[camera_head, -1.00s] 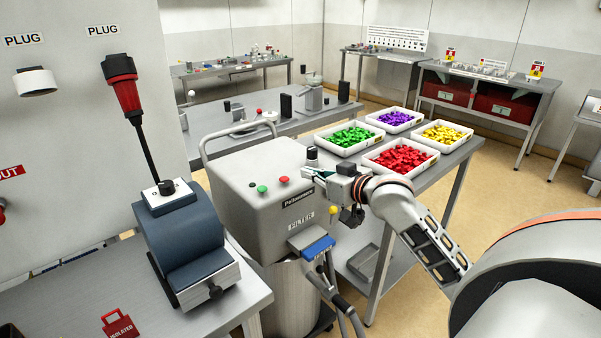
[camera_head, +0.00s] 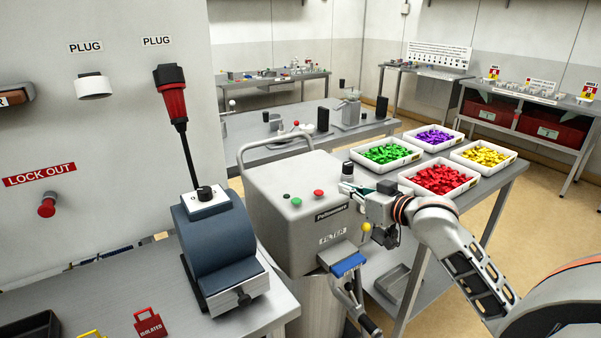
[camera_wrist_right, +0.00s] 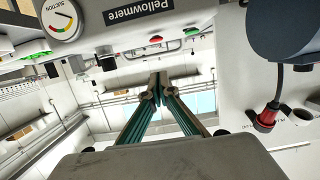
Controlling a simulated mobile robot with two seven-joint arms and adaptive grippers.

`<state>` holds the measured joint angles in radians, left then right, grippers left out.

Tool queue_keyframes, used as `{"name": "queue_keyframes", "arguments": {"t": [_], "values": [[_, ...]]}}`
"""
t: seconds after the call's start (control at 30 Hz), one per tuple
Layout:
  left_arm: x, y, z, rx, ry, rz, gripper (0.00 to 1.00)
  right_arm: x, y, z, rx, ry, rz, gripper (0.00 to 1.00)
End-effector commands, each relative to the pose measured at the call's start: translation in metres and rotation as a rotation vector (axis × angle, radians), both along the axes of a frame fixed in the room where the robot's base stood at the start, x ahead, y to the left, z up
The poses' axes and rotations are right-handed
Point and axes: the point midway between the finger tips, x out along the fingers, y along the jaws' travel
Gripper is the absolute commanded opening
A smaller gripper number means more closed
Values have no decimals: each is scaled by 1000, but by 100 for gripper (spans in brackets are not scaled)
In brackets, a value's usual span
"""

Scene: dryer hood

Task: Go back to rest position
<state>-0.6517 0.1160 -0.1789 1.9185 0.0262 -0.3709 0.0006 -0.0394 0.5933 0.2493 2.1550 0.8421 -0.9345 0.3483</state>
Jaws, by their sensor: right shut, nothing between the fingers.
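The filter unit's label, gauge and buttons show at the top of that view (camera_wrist_right: 140,25). Whether the gripper touches the unit cannot be told. My left gripper is not in view.
White trays of green (camera_head: 386,153), red (camera_head: 440,179), purple and yellow pieces stand on the table behind my right arm. A blue-grey machine (camera_head: 222,245) with a red plug (camera_head: 172,98) above it stands left on a bench. Floor at right is clear.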

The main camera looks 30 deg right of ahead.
Motion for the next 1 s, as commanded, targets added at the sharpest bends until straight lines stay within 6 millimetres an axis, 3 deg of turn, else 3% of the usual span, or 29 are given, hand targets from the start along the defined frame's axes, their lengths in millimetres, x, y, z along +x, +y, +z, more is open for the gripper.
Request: {"name": "queue_keyframes", "arguments": {"t": [0.17, 0.27, 0.37, 0.57, 0.8, 1.0], "values": [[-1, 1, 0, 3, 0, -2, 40, 0, 0, -2, 1, 2, 0, 0], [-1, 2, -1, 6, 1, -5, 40, -2, 4, -20, -2, 21, -1, 0], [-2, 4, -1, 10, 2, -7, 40, -10, 15, -63, -10, 61, -3, 0], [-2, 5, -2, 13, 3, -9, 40, -51, 56, -185, -55, 174, 9, 0], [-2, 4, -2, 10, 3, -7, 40, -136, 128, -309, -123, 295, 68, 0], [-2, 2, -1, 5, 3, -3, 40, -211, 192, -372, -171, 362, 137, 0]]}}
